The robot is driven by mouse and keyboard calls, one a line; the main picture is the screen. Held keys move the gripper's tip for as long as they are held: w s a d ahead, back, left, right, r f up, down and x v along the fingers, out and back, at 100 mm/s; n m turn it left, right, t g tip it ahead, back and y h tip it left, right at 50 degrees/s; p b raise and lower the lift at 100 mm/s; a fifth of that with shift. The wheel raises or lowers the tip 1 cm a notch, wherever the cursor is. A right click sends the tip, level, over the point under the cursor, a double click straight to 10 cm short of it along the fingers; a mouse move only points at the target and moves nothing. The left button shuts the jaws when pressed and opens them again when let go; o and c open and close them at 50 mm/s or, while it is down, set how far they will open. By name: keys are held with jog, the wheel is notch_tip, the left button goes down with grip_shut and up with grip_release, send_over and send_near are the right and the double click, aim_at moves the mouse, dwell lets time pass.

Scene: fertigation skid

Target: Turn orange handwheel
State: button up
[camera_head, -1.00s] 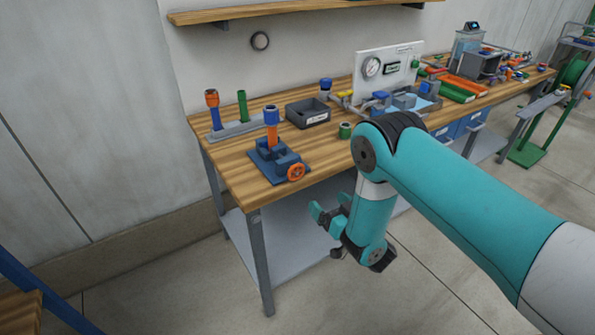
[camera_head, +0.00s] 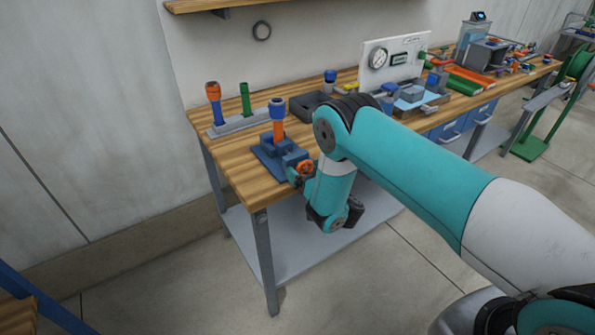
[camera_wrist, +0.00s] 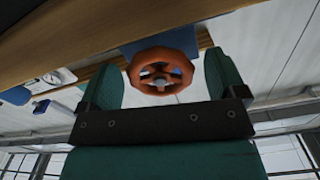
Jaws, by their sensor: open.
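The orange handwheel (camera_head: 305,167) is on the front of a blue vise-like fixture (camera_head: 272,155) on the wooden bench, near its left front corner. An orange post with a blue cap (camera_head: 277,115) stands upright in the fixture. In the wrist view the handwheel (camera_wrist: 161,71) shows face-on, with its spokes and hub. My gripper (camera_wrist: 162,80) is open, with one teal finger on each side of the wheel's rim. I cannot tell whether the fingers touch the rim. In the head view my gripper (camera_head: 300,176) is at the wheel, partly hidden by my wrist.
The wooden bench (camera_head: 205,147) has a front edge close to my wrist. A grey rack (camera_head: 240,124) with orange and green posts stands behind the fixture. A dark bin (camera_head: 308,104) and a white gauge panel (camera_head: 395,58) are farther right.

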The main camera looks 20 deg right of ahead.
jog(key=c, duration=0.9)
jog(key=shift+f+n+b, duration=0.1)
jog(key=shift+n+b, duration=0.6)
jog(key=shift+n, duration=0.9)
jog(key=o, duration=0.9)
jog(key=shift+s, duration=0.1)
